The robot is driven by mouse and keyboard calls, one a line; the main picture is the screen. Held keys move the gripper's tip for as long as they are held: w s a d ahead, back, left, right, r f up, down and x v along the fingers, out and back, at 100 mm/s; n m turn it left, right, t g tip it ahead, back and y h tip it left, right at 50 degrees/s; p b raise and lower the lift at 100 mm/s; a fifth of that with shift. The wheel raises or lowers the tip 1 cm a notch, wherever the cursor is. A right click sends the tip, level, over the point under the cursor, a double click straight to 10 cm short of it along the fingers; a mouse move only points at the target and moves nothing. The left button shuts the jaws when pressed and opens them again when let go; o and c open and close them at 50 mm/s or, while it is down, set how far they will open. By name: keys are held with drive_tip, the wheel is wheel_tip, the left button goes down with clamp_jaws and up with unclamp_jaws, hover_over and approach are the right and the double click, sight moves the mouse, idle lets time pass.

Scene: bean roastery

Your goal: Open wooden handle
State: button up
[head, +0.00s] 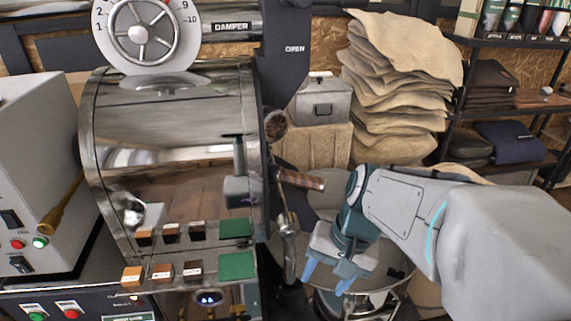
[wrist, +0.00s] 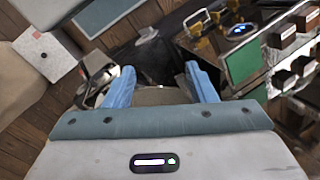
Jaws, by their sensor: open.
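The wooden handle (head: 301,180) is a brown grip sticking out to the right from the front of the steel roaster drum. My gripper (head: 327,279) is below and a little right of it in the head view, with blue fingers pointing down, apart and empty. In the wrist view my gripper (wrist: 160,84) also shows its two blue fingers spread with nothing held between them. I cannot make out the wooden handle in the wrist view.
The roaster drum (head: 180,150) fills the left. A round cooling tray (head: 385,280) lies beneath my arm. A metal lever (head: 288,228) hangs below the handle. Stacked sacks (head: 395,85) and a shelf (head: 510,145) stand behind. A green panel (wrist: 243,62) shows in the wrist view.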

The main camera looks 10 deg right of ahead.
drive_tip(key=w+m+y, duration=0.3)
drive_tip(key=m+y, duration=0.2)
drive_tip(key=m+t+y, duration=0.7)
drive_tip(key=m+t, duration=0.3)
drive_tip(key=m, duration=0.2)
approach(309, 183)
drive_tip(key=shift+n, duration=0.3)
drive_tip(key=x, duration=0.7)
drive_tip(key=w+f+p+x, duration=0.1)
drive_tip(key=x, duration=0.2)
drive_tip(key=shift+w+d, duration=0.15)
drive_tip(key=shift+d, duration=0.05)
